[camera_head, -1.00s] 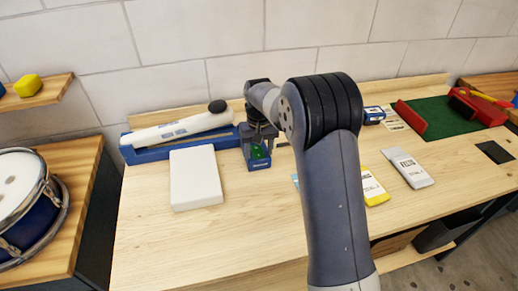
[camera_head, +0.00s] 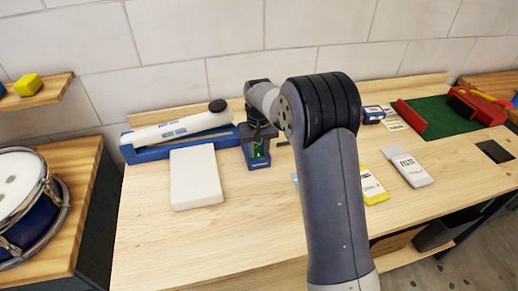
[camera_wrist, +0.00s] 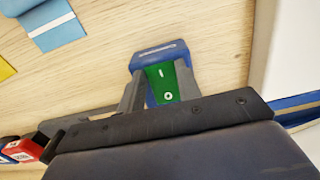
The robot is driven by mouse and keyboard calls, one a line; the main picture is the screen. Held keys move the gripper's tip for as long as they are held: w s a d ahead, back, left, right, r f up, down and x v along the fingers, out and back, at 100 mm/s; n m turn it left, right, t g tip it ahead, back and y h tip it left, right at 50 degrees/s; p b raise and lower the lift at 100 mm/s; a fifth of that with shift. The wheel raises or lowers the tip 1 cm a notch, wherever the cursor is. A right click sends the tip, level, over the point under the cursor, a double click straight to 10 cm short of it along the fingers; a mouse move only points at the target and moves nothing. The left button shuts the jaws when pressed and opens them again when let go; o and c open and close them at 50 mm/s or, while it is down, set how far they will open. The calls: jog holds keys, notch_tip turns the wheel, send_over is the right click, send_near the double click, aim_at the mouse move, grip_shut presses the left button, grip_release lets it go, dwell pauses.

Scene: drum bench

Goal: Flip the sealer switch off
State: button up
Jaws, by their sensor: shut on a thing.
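The sealer (camera_head: 180,133), a white bar with a black knob on a blue base, lies at the back left of the bench in the head view. The small blue switch box (camera_head: 254,163) with a green rocker stands just right of it. In the wrist view the switch box (camera_wrist: 158,56) shows its green rocker (camera_wrist: 163,84) with I and O marks. My gripper (camera_wrist: 160,88) has one finger on each side of the box and is shut on it. It also shows above the box in the head view (camera_head: 259,139). The fingers hide parts of the box's sides.
A white slab (camera_head: 195,178) lies left of the switch box. A yellow packet (camera_head: 373,187) and a grey-white packet (camera_head: 408,167) lie right of my arm. A green mat (camera_head: 440,117) with red blocks is at the back right. The front bench is clear.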

aim_at(256, 147)
jog(key=p, duration=0.1)
jog(key=g+p, duration=0.1)
jog(key=p, duration=0.1)
jog(key=shift+w+r, duration=0.2)
jog(key=shift+r, duration=0.2)
jog(key=g+p, duration=0.2)
jog(key=p, duration=0.1)
jog(key=shift+w+a+f+h, duration=0.1)
jog(key=shift+w+f+h, duration=0.1)
jog(key=shift+h, duration=0.1)
jog(key=o, duration=1)
jog(key=b+v, duration=0.2)
jog(key=v, duration=0.9)
jog(key=shift+s+f, duration=0.1)
jog(key=shift+f, duration=0.05)
